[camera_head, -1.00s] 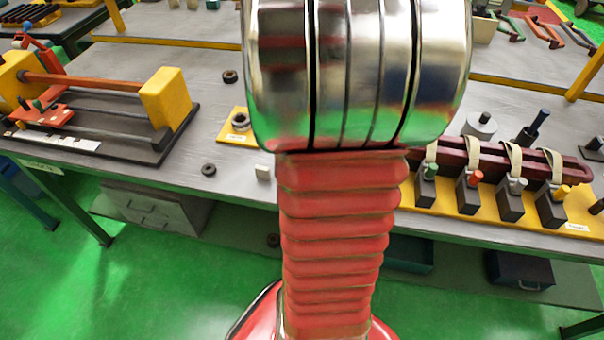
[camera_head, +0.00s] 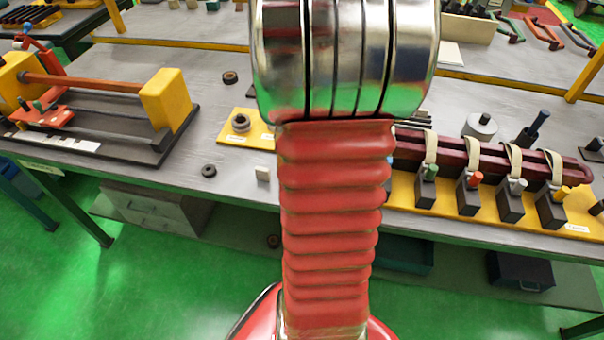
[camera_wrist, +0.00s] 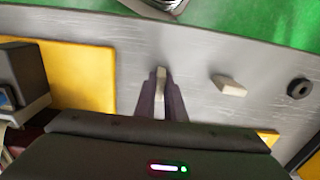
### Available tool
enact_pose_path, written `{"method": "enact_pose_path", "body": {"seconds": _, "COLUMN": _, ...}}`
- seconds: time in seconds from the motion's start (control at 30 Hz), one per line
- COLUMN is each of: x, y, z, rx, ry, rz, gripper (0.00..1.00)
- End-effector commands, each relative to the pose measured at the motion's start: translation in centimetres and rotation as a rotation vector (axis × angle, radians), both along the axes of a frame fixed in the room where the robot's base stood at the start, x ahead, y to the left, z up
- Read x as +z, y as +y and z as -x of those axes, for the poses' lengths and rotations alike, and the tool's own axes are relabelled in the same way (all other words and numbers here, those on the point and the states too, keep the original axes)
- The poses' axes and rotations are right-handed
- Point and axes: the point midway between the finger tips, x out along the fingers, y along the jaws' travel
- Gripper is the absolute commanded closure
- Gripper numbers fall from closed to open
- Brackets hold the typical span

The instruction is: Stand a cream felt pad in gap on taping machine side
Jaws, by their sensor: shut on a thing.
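My gripper (camera_wrist: 161,98) is shut on a cream felt pad (camera_wrist: 161,76), which stands out between the fingertips in the wrist view. The grey bench lies behind it; I cannot tell whether they touch. A second cream pad (camera_wrist: 229,85) lies loose on the bench to the right, and a cream block (camera_head: 263,173) shows near the bench's front edge in the head view. My arm hides the gripper there. A machine with yellow posts (camera_head: 166,98) and an orange bar stands at left; I cannot tell whether it is the taping machine. No gap is clearly visible.
A yellow board (camera_head: 492,207) with dark clamps and a maroon coil (camera_head: 408,147) fills the right front of the bench. A black ring (camera_head: 208,170) lies at the front, another (camera_head: 230,77) farther back. A small yellow plate (camera_head: 232,135) carries a ring.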

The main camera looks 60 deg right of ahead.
Motion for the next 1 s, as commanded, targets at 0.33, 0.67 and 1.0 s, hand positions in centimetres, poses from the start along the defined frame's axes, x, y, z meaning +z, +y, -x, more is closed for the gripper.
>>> {"method": "enact_pose_path", "body": {"seconds": 0.33, "x": -0.2, "y": 0.0, "z": 0.0, "rx": 0.000, "ry": 0.000, "rz": 0.000, "gripper": 0.80}}
{"method": "enact_pose_path", "body": {"seconds": 0.67, "x": -0.1, "y": 0.0, "z": 0.0, "rx": 0.000, "ry": 0.000, "rz": 0.000, "gripper": 0.72}}
{"method": "enact_pose_path", "body": {"seconds": 1.0, "x": 2.2, "y": 0.0, "z": -0.1, "rx": 0.001, "ry": -0.002, "rz": 0.002, "gripper": 0.72}}
